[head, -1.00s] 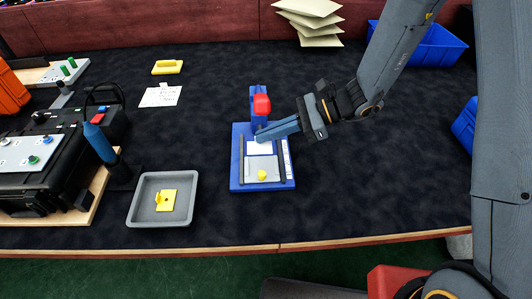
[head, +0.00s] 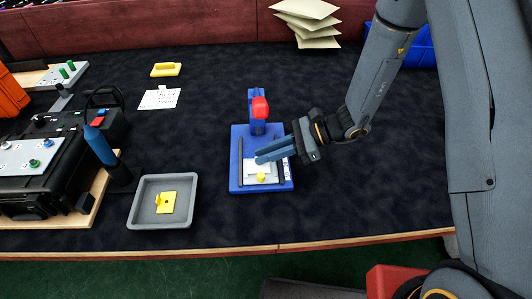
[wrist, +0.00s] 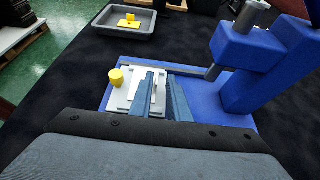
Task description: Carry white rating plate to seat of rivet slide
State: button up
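The rivet slide is a blue fixture (head: 238,183) in the middle of the table in the head view, with dark side rails, a grey sliding bed, a yellow knob (head: 261,178) and a red-topped post (head: 259,107). The white rating plate (head: 256,169) lies over the grey bed, behind the knob; it also shows in the wrist view (wrist: 126,99). My gripper (head: 260,156) is low over the plate from the right. In the wrist view, its blue fingers (wrist: 157,80) stand apart, with the plate's upright tab between them. Whether the plate lies fully flat is partly hidden by the fingers.
A grey tray (head: 134,213) with a yellow tabbed plate (head: 166,202) stands to the left. A black case (head: 60,180) with a blue handle is farther left. The blue post (wrist: 247,75) rises close beside my fingers. Table is clear between tray and fixture.

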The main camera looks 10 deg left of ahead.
jog(key=shift+r, duration=0.1)
jog(key=b+v, duration=0.2)
jog(key=v, duration=1)
jog(key=s+d+r+n+t+h, duration=0.1)
jog(key=s+d+r+n+h, duration=0.1)
jog(key=s+d+n+h, duration=0.3)
jog(key=s+d+r+n+t+h, duration=0.2)
jog(key=s+d+n+h, duration=0.4)
jog(key=d+n, duration=0.4)
jog(key=d+r+h, duration=0.1)
jog(key=d, duration=0.1)
jog(key=shift+s+d+r, duration=0.2)
jog(key=shift+s+d, duration=0.1)
jog(key=shift+d, duration=0.05)
jog(key=shift+o, duration=0.5)
